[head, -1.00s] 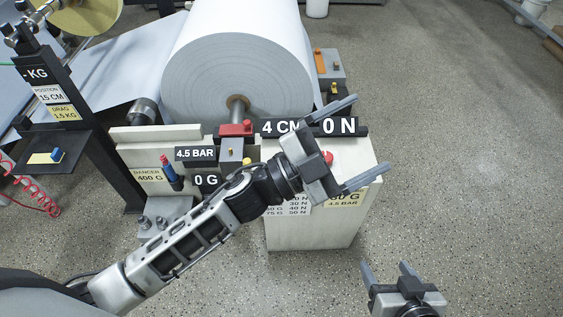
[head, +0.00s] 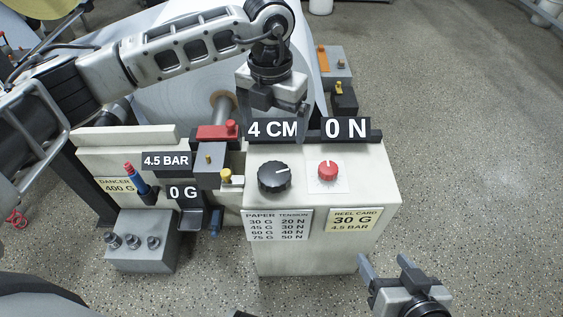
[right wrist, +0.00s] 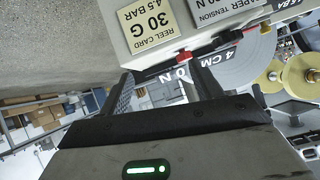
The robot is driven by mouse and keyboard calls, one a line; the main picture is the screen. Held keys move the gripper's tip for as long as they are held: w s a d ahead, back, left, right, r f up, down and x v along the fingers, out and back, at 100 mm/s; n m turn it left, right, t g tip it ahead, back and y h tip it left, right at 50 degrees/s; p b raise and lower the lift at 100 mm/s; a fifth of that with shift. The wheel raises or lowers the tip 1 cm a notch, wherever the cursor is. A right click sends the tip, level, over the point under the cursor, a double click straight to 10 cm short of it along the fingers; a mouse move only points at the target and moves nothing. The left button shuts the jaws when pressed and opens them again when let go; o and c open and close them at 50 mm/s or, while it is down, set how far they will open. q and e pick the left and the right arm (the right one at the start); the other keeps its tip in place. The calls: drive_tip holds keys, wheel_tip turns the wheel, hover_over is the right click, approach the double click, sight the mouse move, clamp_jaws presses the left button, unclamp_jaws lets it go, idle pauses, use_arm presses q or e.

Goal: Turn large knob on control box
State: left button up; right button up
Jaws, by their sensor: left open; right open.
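The control box (head: 310,256) is a cream box with a large black knob (head: 273,177) and a smaller red knob (head: 328,170) on its top. The display signs behind them read 4 CM (head: 272,129) and 0 N (head: 346,128). My left gripper (head: 288,128) points down above the back of the box, open, behind the black knob and not touching it. My right gripper (head: 385,266) is open and empty at the box's lower right front; its fingers also show in the right wrist view (right wrist: 160,88).
A large white paper roll (head: 180,100) stands behind the box. A red block (head: 217,132), a 4.5 BAR sign (head: 167,161) and a grey block with bolts (head: 140,255) are at the left. Open floor (head: 480,180) lies to the right.

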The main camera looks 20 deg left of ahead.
use_arm(q)
drive_tip(key=w, duration=0.1)
drive_tip(key=b, duration=0.2)
approach(274, 173)
wheel_tip(274, 173, down, 9)
drive_tip(key=shift+s+d+f, duration=0.1)
use_arm(e)
drive_tip(key=shift+g, duration=0.5)
drive_tip(key=f, duration=0.3)
drive_tip(key=w+a+f, duration=0.1)
drive_tip(key=shift+a+f, duration=0.1)
drive_tip(key=shift+f, duration=0.25)
use_arm(q)
drive_tip(key=c, duration=1)
